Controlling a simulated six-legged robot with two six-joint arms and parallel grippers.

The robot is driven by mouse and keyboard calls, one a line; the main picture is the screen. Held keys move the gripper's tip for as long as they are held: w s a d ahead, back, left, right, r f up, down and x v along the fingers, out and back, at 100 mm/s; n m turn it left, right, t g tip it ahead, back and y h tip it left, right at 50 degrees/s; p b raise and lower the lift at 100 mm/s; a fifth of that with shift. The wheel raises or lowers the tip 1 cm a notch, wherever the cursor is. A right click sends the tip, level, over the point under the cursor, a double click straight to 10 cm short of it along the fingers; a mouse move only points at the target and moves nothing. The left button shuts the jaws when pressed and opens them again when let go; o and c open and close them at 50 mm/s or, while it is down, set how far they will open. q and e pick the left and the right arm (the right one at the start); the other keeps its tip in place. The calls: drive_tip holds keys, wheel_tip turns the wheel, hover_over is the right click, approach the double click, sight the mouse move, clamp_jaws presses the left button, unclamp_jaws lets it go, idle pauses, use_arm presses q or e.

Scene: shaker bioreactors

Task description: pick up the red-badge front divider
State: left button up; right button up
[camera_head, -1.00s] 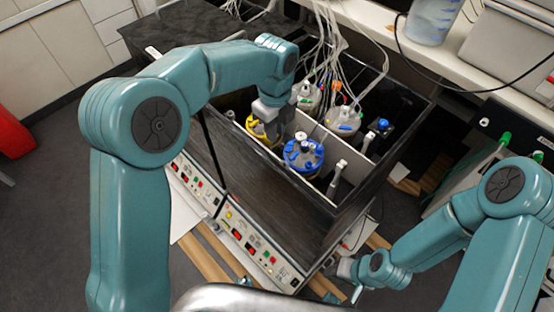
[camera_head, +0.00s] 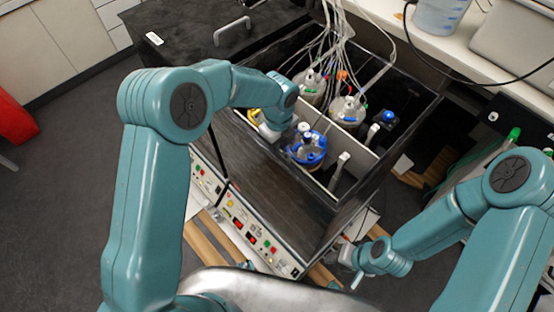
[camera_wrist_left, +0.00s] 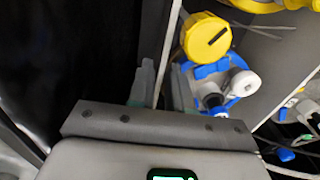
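My left gripper (camera_head: 268,131) is down at the front row of the black shaker box, between the yellow-topped vessel (camera_head: 254,116) and the blue-topped vessel (camera_head: 308,148). In the left wrist view a thin pale divider (camera_wrist_left: 169,48) is seen edge-on. The two pale fingertips of the left gripper (camera_wrist_left: 160,88) stand on either side of it, with small gaps showing, so it looks open around the edge. No red badge shows; the gripper hides most of this divider in the head view. My right gripper (camera_head: 352,262) is low outside the box; its opening is unclear.
A long white partition (camera_head: 362,153) runs behind the front row. Vessels with tubes, such as the white-topped one (camera_head: 347,109), fill the back row. In the left wrist view the blue vessel (camera_wrist_left: 212,85) sits close beside the right fingertip. Control panels (camera_head: 245,223) line the box's front.

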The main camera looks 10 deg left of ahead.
use_arm(q)
wheel_tip(320, 180, down, 4)
drive_tip(key=shift+w+a+r, duration=0.1)
drive_tip(key=shift+w+r, duration=0.05)
clamp_jaws()
drive_tip(key=shift+r, duration=0.1)
wheel_tip(320, 180, up, 29)
drive_tip(key=p, duration=0.4)
drive_tip(key=shift+r, duration=0.2)
drive_tip(key=shift+f, duration=0.1)
idle(0.4)
